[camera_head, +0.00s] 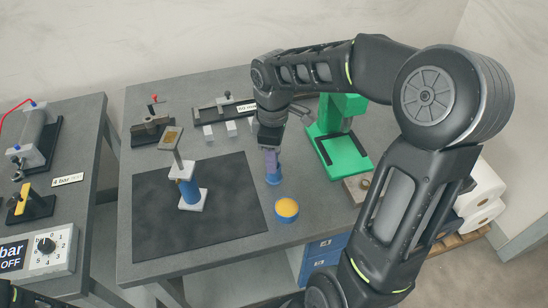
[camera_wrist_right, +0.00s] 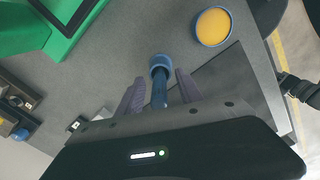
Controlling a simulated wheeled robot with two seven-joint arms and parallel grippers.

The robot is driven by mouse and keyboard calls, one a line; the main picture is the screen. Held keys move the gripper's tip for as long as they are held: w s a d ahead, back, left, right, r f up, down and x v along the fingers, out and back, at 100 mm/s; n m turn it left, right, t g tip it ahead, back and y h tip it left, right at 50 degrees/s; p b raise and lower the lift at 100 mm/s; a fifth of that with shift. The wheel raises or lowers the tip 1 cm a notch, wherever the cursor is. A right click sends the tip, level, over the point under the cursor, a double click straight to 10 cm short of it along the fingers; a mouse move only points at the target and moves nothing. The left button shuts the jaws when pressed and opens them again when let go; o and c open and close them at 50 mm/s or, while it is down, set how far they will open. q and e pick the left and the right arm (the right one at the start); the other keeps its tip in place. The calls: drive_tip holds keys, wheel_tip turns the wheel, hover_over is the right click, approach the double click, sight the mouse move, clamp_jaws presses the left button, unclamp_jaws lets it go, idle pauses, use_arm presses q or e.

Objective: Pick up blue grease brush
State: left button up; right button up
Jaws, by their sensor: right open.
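The blue grease brush (camera_head: 273,178) stands upright on the grey table, just right of the dark mat. My right gripper (camera_head: 271,155) is above it, pointing down, with its fingers around the upper part. In the right wrist view the brush (camera_wrist_right: 159,82) shows between the two purple-grey fingers of the open right gripper (camera_wrist_right: 160,92), with gaps on both sides. Its blue round end sticks out beyond the fingertips. A dark part, likely of my left arm, shows at the right edge of the right wrist view, but its jaws cannot be made out.
A blue tub with yellow grease (camera_head: 287,208) stands close to the brush. A green press (camera_head: 345,150) is behind to the right. A blue and white stand (camera_head: 190,190) is on the dark mat (camera_head: 230,225). Small fixtures (camera_head: 225,110) line the back.

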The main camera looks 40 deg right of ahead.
idle(0.3)
clamp_jaws()
idle(0.3)
